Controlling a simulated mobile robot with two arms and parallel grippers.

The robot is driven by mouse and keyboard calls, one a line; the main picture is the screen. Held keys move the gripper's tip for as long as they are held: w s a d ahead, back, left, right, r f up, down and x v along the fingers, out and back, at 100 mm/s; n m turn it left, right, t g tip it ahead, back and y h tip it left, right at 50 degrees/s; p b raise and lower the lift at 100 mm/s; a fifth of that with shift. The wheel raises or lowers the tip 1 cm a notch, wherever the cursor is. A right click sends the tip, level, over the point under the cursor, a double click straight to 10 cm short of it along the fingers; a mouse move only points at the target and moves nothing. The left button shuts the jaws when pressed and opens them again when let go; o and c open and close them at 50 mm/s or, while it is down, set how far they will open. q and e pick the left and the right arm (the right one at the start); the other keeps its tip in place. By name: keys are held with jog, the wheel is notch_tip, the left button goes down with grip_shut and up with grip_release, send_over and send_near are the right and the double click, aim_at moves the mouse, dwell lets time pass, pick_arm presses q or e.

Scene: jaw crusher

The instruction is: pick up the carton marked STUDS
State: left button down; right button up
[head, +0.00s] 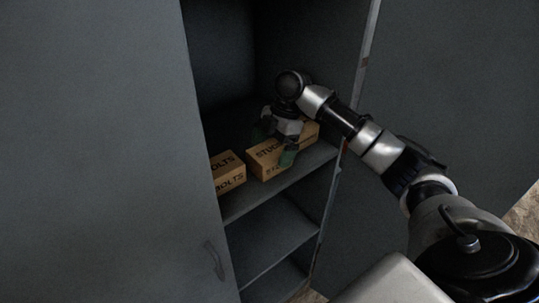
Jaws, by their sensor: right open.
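The carton marked STUDS (264,163) is a tan box with dark lettering. It sits on a shelf (242,204) inside an open grey cabinet. My right gripper (275,146) points down over the carton's right part, with its fingers on either side of it. It is open, and one greenish finger shows in front of the carton's front face. Whether the fingers touch the carton is not clear. The gripper and wrist hide part of the carton's top. My left gripper is not in view.
A second tan carton marked BOLTS (229,176) sits just left on the same shelf, with a narrow gap between. The left cabinet door (110,160) partly covers it. The right door (455,80) stands open behind my arm. A lower shelf (265,240) looks empty.

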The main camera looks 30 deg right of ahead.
aim_at(271, 149)
jog(key=shift+p+x, duration=0.3)
jog(key=shift+x, duration=1.2)
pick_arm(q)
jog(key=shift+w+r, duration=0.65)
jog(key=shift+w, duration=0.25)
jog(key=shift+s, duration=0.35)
pick_arm(e)
jog(key=shift+f, duration=0.1)
jog(key=shift+c, duration=0.5)
jog(key=c, duration=1.2)
